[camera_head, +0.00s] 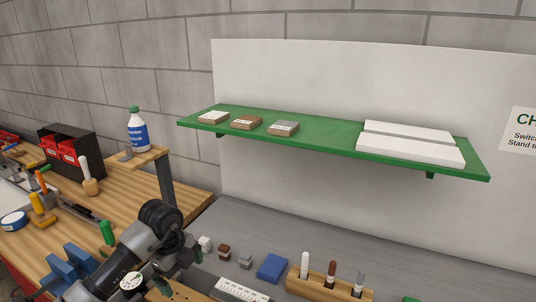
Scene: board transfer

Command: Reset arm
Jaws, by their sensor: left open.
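My left arm comes in from the lower left, dark grey and black. My left gripper (184,262) is at its end, low over the near left edge of the grey bench (330,250). It is open, with nothing seen between its fingers. A white block (205,243) and a brown block (224,250) sit on the bench just right of it. A tan board (175,291) shows partly below the gripper. My right gripper is not in view.
A green wall shelf (325,137) holds small blocks and white slabs (408,146). A blue block (272,267), a white labelled strip (242,291) and a wooden holder with upright tools (325,286) are on the bench. A cluttered wooden bench (135,185) with a bottle (137,135) stands left.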

